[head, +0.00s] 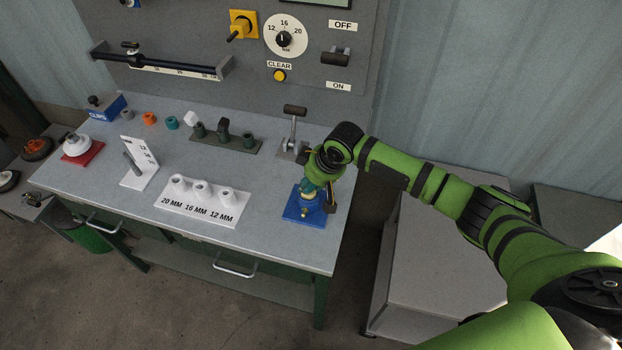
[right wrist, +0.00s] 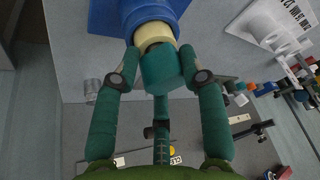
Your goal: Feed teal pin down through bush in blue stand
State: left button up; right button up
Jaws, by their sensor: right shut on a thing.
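The blue stand (head: 298,213) sits on the bench near its right front corner; it also shows at the top of the right wrist view (right wrist: 150,12). A cream bush (right wrist: 153,36) sits in the stand's round mouth. My right gripper (right wrist: 160,62) is shut on the teal pin (right wrist: 160,73), one finger on each side of its wide head. In the head view my right gripper (head: 312,185) is right over the stand. The pin's head lies over the bush, with a dark gap between them. How far the shank reaches into the bush is hidden. My left gripper is out of view.
A white holder (head: 197,208) marked 20, 16 and 12 MM stands left of the stand. Behind are a grey rail with dark posts (head: 223,141) and an upright lever (head: 294,125). Small coloured bushes (head: 150,118) stand near the back. Bare bench lies between holder and stand.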

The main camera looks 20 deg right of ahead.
jog(key=shift+f, duration=0.1)
jog(key=o, duration=1.3)
jog(key=v, duration=1.2)
